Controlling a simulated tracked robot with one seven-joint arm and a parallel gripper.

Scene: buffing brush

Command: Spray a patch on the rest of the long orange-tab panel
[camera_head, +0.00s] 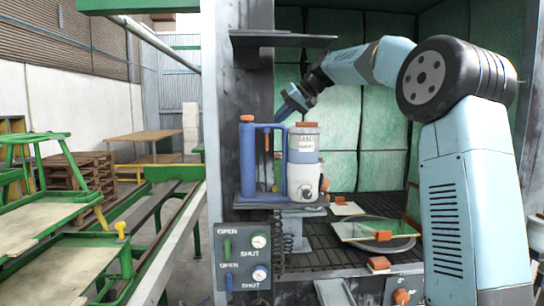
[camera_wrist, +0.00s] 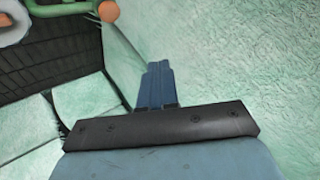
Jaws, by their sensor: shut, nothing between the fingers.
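A flat greenish panel (camera_head: 357,231) with an orange tab (camera_head: 383,236) lies on a round grey turntable (camera_head: 402,246) in the booth; I cannot tell whether it is the long one. My gripper (camera_head: 281,114) is up behind the canister's top, partly hidden, and apart from the panel. In the wrist view my gripper's blue fingers (camera_wrist: 157,82) are together and empty.
Green padded walls (camera_head: 345,120) line the booth over a dark grated floor (camera_head: 345,262). A control box (camera_head: 243,257) with OPEN/SHUT levers hangs in front. A dark post stands left of the canister. Green-framed benches (camera_head: 60,260) stand at left. An orange round knob (camera_wrist: 108,11) shows in the wrist view.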

